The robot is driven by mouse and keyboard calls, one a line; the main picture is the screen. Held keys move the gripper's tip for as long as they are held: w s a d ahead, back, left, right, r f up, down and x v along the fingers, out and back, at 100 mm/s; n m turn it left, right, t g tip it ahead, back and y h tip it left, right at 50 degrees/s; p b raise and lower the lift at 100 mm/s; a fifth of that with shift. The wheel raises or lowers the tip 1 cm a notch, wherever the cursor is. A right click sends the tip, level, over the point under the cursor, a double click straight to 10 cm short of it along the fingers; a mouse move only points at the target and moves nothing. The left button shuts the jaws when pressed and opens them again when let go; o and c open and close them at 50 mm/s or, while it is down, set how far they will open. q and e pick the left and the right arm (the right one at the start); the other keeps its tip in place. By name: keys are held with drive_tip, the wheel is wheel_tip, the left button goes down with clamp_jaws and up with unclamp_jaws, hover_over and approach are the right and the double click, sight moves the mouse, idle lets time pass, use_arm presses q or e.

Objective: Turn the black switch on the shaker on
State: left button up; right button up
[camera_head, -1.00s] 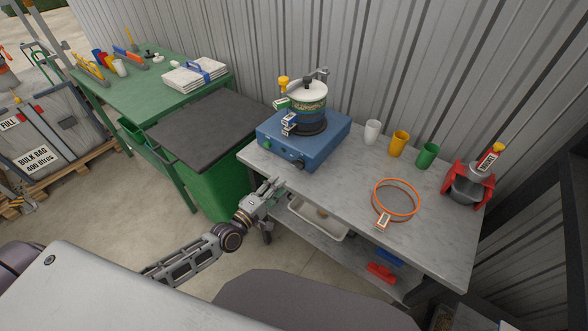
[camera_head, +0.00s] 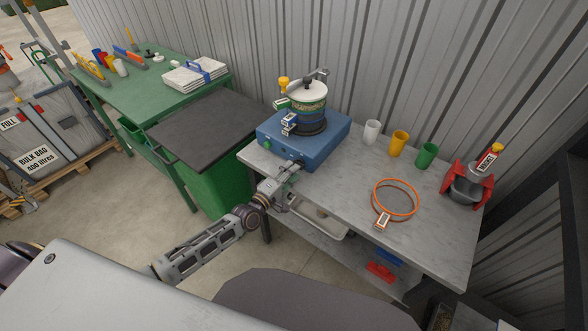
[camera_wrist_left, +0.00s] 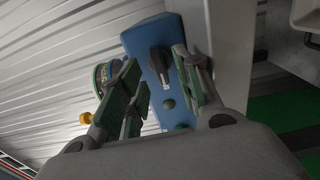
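The shaker (camera_head: 317,150) is a blue box on the grey bench, carrying a lidded sieve stack (camera_head: 308,107). Its black switch sits on the front face and is mostly hidden behind my left gripper (camera_head: 290,168) in the head view. In the left wrist view, the black switch (camera_wrist_left: 160,60) stands out from the blue panel between the spread fingers of my left gripper (camera_wrist_left: 156,78). The gripper is open, and I cannot tell whether a finger touches the switch. My right gripper is out of view.
The grey bench (camera_head: 345,180) also holds white, orange and green cups (camera_head: 398,144), an orange ring (camera_head: 395,198) and a red stand (camera_head: 467,187). A green bin with a dark lid (camera_head: 205,130) stands left of the bench. A corrugated wall is behind.

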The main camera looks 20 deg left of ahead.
sight(299, 164)
use_arm(q)
drive_tip(key=shift+x, duration=1.15)
clamp_jaws()
